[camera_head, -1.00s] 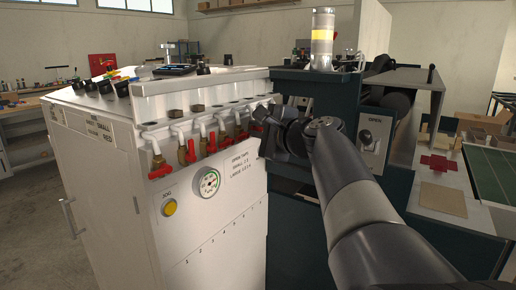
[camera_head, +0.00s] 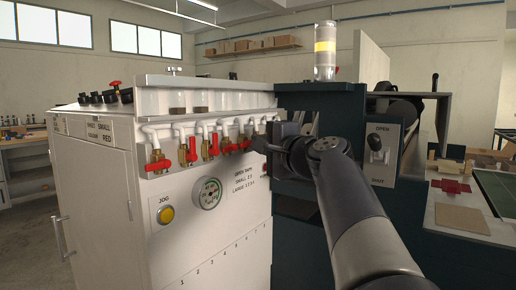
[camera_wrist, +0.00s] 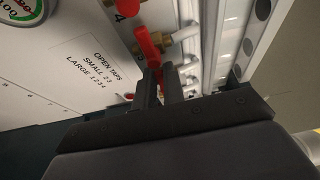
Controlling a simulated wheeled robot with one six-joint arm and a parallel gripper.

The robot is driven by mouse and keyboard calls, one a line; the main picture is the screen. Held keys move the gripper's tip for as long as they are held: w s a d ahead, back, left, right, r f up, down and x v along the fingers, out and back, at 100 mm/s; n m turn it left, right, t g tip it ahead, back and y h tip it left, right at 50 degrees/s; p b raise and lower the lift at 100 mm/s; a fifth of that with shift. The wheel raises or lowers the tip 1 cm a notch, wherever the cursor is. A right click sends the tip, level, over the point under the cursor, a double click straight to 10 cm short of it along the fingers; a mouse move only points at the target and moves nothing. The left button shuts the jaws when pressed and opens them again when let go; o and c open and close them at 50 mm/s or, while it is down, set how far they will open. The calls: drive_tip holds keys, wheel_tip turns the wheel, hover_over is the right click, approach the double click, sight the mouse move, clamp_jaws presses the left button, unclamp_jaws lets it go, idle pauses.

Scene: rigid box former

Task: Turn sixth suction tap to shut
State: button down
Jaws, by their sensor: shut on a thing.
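A row of red-handled suction taps with brass bodies and white elbow pipes runs along the front of the white machine, such as the first tap (camera_head: 158,166) and second tap (camera_head: 192,150). My gripper (camera_wrist: 165,85) is shut on a red tap handle near the right end of the row, apparently the sixth tap (camera_wrist: 158,71). The fingers hide much of that handle, so its angle is unclear. A neighbouring red handle (camera_wrist: 148,45) lies just beyond the fingertips in the wrist view. In the head view the wrist covers the row's right end.
The panel carries a yellow jog button (camera_head: 166,214), a gauge (camera_head: 207,193) and a tap label (camera_wrist: 94,62). An open/shut lever (camera_head: 376,143) stands right of my arm. A beacon light (camera_head: 325,50) rises behind.

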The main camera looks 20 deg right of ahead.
drive_tip(key=shift+f, duration=0.1)
drive_tip(key=c, duration=1.5)
unclamp_jaws()
drive_tip(key=shift+s, duration=0.1)
drive_tip(key=s+d, duration=0.2)
drive_tip(key=s, duration=0.8)
drive_tip(key=shift+s, duration=0.25)
